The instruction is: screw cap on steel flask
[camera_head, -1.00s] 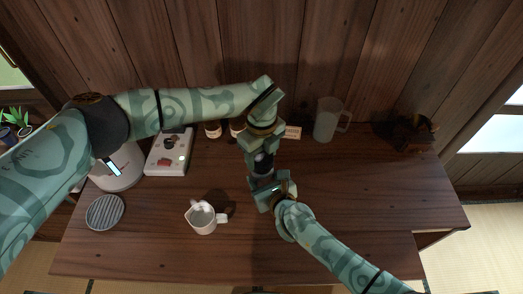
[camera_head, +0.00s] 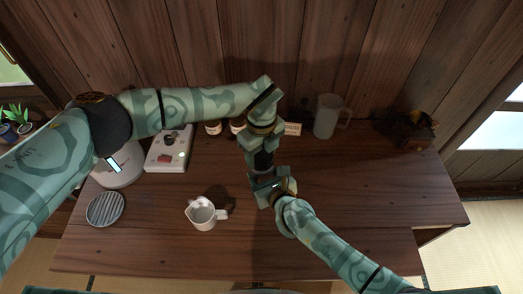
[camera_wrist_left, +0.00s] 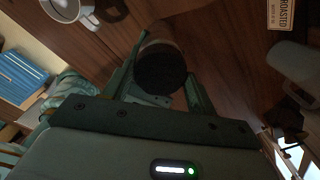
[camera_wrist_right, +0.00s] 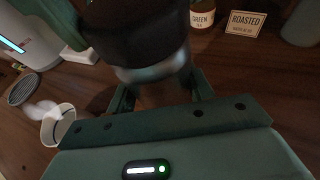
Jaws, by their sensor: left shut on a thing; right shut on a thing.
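My left gripper (camera_head: 259,147) comes down from above and is shut on the black cap (camera_head: 263,160). In the left wrist view the cap (camera_wrist_left: 160,72) is a dark round disc between the fingers. My right gripper (camera_head: 267,184) is below it, shut on the steel flask. In the right wrist view the flask (camera_wrist_right: 156,72) is a shiny metal band under the dark cap (camera_wrist_right: 128,35). The cap sits in line over the flask and looks in contact with it. The fingers hide most of the flask and the join, so I cannot tell the thread's state.
A white pitcher (camera_head: 203,214) and a round grey slatted coaster (camera_head: 105,209) stand at the front left. A white scale-like box (camera_head: 169,150), small jars (camera_head: 213,128), a ROASTED card (camera_wrist_right: 245,23) and a frosted jug (camera_head: 327,117) line the back.

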